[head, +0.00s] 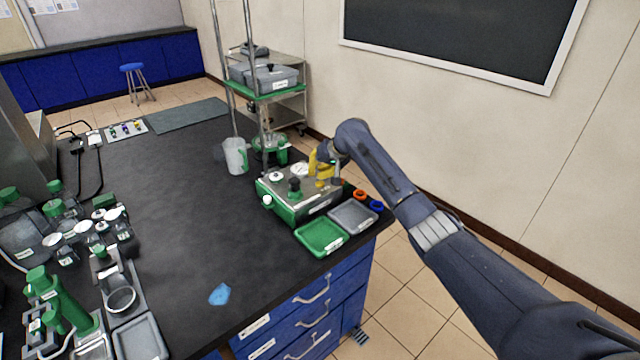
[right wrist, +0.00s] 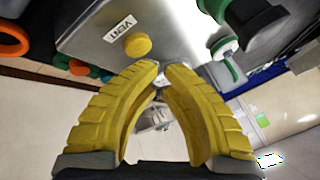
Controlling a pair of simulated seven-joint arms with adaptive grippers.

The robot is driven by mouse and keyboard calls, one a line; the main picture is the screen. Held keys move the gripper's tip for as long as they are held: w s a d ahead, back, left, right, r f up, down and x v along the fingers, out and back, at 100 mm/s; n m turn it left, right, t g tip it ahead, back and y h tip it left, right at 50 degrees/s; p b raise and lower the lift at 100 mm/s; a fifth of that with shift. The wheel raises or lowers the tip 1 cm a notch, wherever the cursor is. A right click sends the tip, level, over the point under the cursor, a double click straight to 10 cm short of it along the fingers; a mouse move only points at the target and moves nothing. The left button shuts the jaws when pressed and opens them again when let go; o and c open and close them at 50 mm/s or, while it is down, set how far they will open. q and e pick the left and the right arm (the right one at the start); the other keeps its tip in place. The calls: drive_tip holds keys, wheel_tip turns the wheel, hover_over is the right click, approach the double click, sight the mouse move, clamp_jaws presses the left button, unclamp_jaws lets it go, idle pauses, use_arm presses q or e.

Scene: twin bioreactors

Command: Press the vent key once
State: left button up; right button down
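The vent key is a round yellow button (right wrist: 138,46) beside a "VENT" label (right wrist: 119,27) on a grey metal face in the right wrist view. In the head view the grey-topped green unit (head: 290,207) stands near the bench's right edge. My right gripper (right wrist: 160,67) has yellow fingers with the tips together and nothing between them. The tips appear close to the key, just beside it, with the key uncovered. In the head view the right gripper (head: 319,162) is over the unit's right rear part. My left gripper is not in view.
A green tray (head: 321,237) and a grey tray (head: 353,216) lie in front of the unit, with orange and blue rings (head: 376,205) beside them. A jug (head: 236,157) stands behind. Metal posts rise near it. The middle of the black bench is mostly clear.

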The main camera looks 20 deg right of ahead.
sight(317, 182)
drive_tip(key=shift+f, duration=0.9)
idle(1.4)
drive_tip(key=shift+r, duration=0.9)
drive_tip(key=shift+r, duration=2.5)
